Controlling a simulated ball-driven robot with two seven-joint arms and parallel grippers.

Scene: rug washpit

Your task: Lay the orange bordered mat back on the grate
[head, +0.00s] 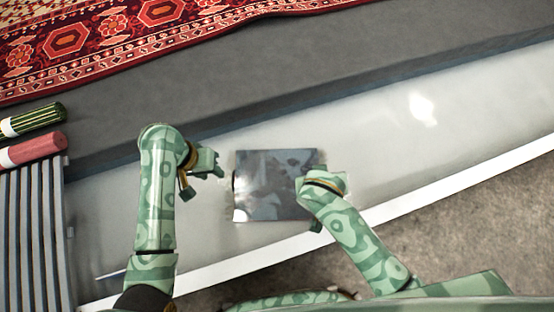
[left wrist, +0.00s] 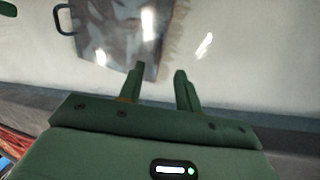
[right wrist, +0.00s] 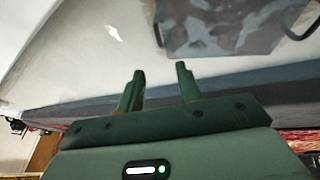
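No orange border shows in any view, so I cannot pick out the orange bordered mat. A dark, glossy, grey-blue rectangle (head: 268,190) with mottled reflections lies on the pale pit floor between my grippers. It also shows in the left wrist view (left wrist: 115,35), with a dark handle and a pale fringe at its edges, and in the right wrist view (right wrist: 220,25). My left gripper (head: 205,178) is open and empty, just left of it. My right gripper (right wrist: 160,78) is open and empty near its right side; its arm hides that corner. The slatted grate (head: 30,235) is at the left edge.
A green striped roll (head: 35,119) and a red roll (head: 36,149) lie beyond the grate. A red patterned rug (head: 120,40) lies at the back on grey floor. A dark step (head: 260,108) and a white rim (head: 450,183) bound the pale floor, which is clear at right.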

